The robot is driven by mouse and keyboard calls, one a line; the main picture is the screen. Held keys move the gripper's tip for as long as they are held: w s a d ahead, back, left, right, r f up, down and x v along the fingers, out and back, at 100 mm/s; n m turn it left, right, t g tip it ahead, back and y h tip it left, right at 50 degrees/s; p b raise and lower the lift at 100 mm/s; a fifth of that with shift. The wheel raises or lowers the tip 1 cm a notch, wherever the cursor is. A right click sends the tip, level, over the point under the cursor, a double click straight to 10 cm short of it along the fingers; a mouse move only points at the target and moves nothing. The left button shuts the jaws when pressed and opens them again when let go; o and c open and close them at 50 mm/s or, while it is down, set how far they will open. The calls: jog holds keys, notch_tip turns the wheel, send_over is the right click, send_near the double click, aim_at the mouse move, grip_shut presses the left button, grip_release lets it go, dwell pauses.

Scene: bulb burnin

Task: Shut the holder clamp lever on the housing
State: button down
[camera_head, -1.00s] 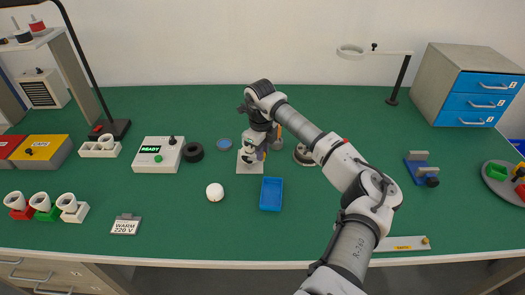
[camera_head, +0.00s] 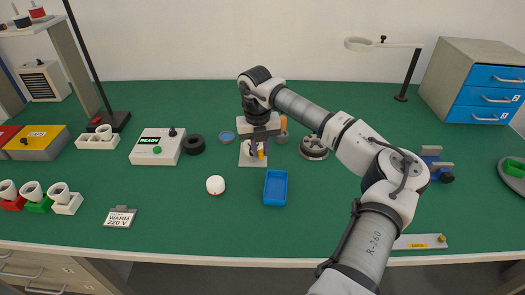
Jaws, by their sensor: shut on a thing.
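A small holder on a pale base plate (camera_head: 246,161) stands on the green table at the middle of the head view. A white rounded part, probably the housing, shows low in it, mostly hidden. My gripper (camera_head: 258,151) points down over the holder from above. Its dark fingers are closed around a small yellow-orange part beside the housing, which looks like the clamp lever (camera_head: 261,154). The gripper body hides the top of the holder, so the exact lever angle cannot be told.
A blue tray (camera_head: 276,188) lies just in front of the holder and a white round piece (camera_head: 215,185) front left. A black ring (camera_head: 194,144) and the READY box (camera_head: 158,147) stand left. A grey round part (camera_head: 314,148) is at right, under my arm.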

jog(key=shift+s+a+m+b, duration=0.2)
jog(key=shift+m+b, duration=0.1)
jog(key=shift+m, duration=0.4)
jog(key=c, duration=1.3)
grip_release()
jog(key=shift+c, duration=0.2)
notch_tip(320, 180, up, 14)
jog(key=b, duration=0.2)
jog(key=shift+a, duration=0.4)
jog(key=shift+f, duration=0.1)
